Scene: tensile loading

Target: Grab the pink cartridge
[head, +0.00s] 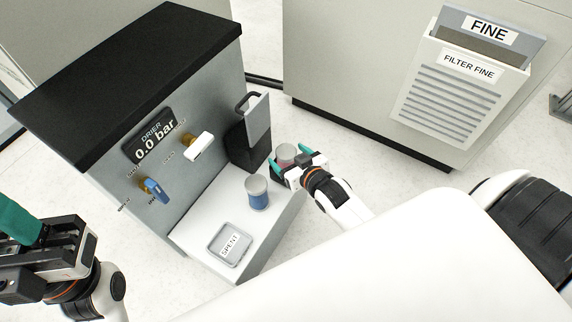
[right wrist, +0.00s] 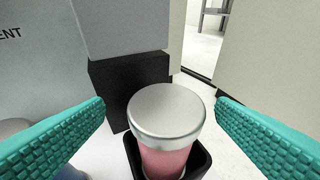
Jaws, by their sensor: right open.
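The pink cartridge (right wrist: 166,158) has a silver cap and stands upright in a small black square holder (right wrist: 203,160) in the right wrist view. In the head view the cartridge (head: 286,152) is partly hidden by my right gripper (head: 290,161). My right gripper is open, with one teal finger on each side of the cartridge and visible gaps between. My left gripper (head: 22,222) is at the lower left of the head view, away from the cartridge; its finger gap is not clear.
A blue cartridge (head: 257,193) stands on the white ledge, near a tray marked SPENT (head: 231,245). The drier cabinet (head: 205,95), with a black open-lidded housing (head: 247,140), rises behind. A FILTER FINE bin (head: 455,95) hangs on the cabinet at right.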

